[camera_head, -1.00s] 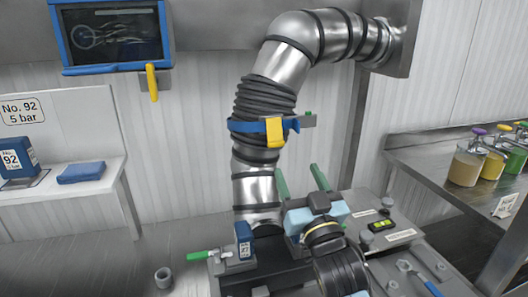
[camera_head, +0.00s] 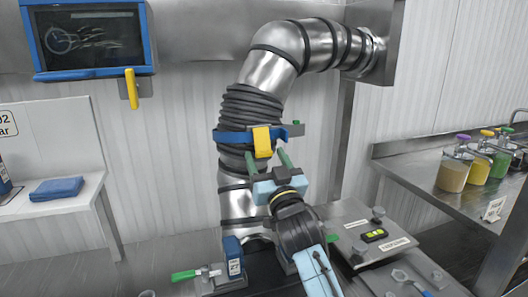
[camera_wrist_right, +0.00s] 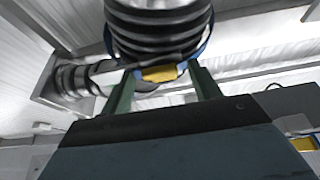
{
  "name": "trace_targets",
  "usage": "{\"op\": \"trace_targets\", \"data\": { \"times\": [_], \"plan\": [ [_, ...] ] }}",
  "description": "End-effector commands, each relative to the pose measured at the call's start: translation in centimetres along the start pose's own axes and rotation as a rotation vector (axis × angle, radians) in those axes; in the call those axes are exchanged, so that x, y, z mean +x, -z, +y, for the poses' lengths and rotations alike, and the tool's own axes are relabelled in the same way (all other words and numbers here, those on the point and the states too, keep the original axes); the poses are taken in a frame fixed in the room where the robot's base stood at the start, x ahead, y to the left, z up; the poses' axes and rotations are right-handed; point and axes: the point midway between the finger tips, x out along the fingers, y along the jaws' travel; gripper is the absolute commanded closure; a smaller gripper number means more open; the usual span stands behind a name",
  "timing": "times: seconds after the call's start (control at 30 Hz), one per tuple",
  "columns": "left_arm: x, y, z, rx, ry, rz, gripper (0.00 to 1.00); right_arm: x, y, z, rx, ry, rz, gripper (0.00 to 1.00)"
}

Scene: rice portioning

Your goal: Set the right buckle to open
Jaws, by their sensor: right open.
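A yellow buckle (camera_head: 262,142) sits on a blue strap (camera_head: 233,137) around the ribbed black sleeve of the duct. It also shows in the right wrist view (camera_wrist_right: 159,75), between and beyond the fingertips. My right gripper (camera_head: 268,159) has two green fingers, spread apart, with one on either side just below the buckle. The right wrist view shows the same fingers (camera_wrist_right: 160,80) open with nothing held between them. I cannot tell whether they touch the buckle. My left gripper is not in view.
The steel duct (camera_head: 270,70) bends right to the wall. A yellow handle (camera_head: 131,88) hangs below a blue-framed screen (camera_head: 90,40). A green-handled clamp (camera_head: 190,274) is below left. Sauce jars (camera_head: 453,172) stand on a right counter (camera_head: 430,178).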

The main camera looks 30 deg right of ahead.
Motion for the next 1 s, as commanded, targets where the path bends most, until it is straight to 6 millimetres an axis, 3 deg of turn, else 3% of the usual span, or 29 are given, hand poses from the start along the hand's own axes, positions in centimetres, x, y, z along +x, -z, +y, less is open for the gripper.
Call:
{"op": "trace_targets", "data": {
  "times": [0.2, 0.53, 1.0],
  "plan": [
    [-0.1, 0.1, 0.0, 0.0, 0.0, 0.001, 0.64, 2.0, 0.0, 0.0, -0.001, 0.0, 0.0, 0.38],
    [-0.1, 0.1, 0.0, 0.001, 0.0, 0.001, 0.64, 2.3, -0.1, 0.0, -0.001, 0.0, -0.001, 0.4],
    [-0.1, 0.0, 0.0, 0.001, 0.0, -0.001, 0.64, 2.2, -0.1, 0.0, -0.001, 0.0, -0.001, 1.0]
  ]
}}
